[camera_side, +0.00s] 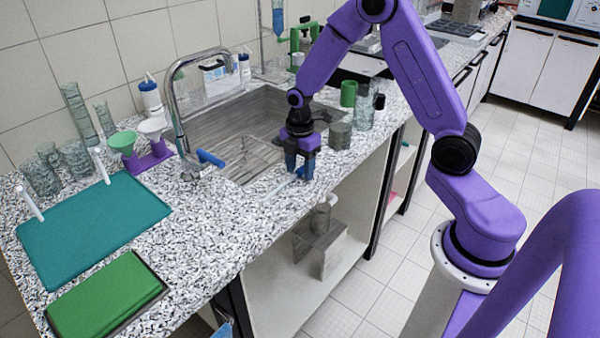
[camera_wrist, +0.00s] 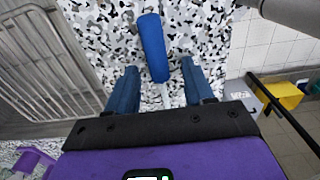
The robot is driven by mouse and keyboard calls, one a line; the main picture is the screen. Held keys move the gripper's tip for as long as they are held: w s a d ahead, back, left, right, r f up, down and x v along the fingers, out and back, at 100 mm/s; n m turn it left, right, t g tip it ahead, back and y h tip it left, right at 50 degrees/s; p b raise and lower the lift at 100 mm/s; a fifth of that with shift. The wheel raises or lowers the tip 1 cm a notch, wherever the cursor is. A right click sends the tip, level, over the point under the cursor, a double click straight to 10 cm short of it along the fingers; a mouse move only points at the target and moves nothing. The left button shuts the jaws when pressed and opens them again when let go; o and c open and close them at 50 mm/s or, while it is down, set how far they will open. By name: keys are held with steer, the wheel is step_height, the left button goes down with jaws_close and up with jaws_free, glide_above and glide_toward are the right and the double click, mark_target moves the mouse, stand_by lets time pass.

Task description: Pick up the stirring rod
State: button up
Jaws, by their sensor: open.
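The stirring rod appears to be the piece with a thick blue handle (camera_wrist: 153,45) and a thin pale shaft lying on the speckled counter in the wrist view. It lies lengthwise between my fingers, its lower shaft hidden behind my gripper body. My gripper (camera_wrist: 160,72) is open, with one blue finger on each side of the rod and a gap on both sides. In the side view my gripper (camera_side: 299,178) points down, low over the counter strip at the sink's front edge. The rod is mostly hidden there; whether the fingertips touch the counter is unclear.
The sink (camera_side: 235,125) with a wire rack lies beside my gripper, and the counter drops off on the other side. A grey-green cup (camera_side: 340,134) stands close by. A purple funnel stand (camera_side: 152,160), a teal board (camera_side: 95,228) and a green pad (camera_side: 105,298) are farther left.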

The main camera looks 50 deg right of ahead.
jaws_close()
steer(key=shift+r, duration=0.15)
